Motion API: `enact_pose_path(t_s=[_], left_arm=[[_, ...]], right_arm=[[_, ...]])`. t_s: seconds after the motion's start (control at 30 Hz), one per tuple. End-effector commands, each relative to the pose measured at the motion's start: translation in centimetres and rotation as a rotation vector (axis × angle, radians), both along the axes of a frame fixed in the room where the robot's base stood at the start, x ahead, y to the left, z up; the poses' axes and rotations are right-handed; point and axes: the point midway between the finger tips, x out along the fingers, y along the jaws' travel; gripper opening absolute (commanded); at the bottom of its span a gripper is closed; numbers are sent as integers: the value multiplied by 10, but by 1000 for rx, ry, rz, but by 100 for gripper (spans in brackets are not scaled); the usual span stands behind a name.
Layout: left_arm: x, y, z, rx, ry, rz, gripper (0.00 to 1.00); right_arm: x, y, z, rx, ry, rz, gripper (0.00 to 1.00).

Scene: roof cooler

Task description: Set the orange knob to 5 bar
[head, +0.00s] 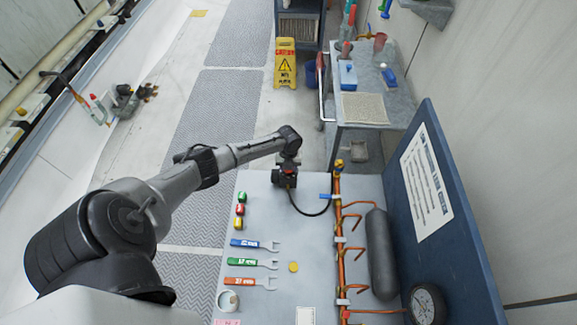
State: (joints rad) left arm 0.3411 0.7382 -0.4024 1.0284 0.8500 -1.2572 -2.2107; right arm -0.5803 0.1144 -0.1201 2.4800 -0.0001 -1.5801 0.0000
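The copper pipe (338,235) runs along the grey panel, with an orange-yellow fitting (339,164) at its far end. I cannot tell whether this fitting is the orange knob, and no scale can be read on it. A round dark-rimmed gauge (427,304) is at the lower right; its reading is too small to tell. My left gripper (285,183) is over the far left part of the panel, left of the pipe and apart from the orange-yellow fitting. Its fingers are dark and seen from above, so their opening is hidden. My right gripper is not in view.
Blue, green and orange wrenches (254,263) lie on the panel, with a yellow disc (293,267) beside them. A black hose (308,212) curves near my gripper. A grey cylinder (381,255) and a blue upright board (445,190) stand right of the pipe.

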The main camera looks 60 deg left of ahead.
Motion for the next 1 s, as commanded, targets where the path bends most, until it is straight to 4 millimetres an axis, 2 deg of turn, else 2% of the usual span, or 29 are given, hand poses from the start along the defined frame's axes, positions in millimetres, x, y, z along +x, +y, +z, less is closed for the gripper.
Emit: enact_pose_path(t_s=[0.1, 0.13, 0.4, 0.73, 0.87, 1.0], left_arm=[[0, 0, 0, 0, 0, 1, 18], [0, 0, 0, 0, 0, 1, 43], [0, 0, 0, 0, 0, 1, 67], [0, 1, 6, 1, -2, 1, 67], [0, 1, 24, 2, -3, 0, 67], [0, 1, 52, 3, -4, -1, 67]], right_arm=[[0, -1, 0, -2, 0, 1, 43], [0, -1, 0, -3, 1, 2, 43], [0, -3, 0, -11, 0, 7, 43], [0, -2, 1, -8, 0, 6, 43], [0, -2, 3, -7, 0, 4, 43], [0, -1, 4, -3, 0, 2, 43]])
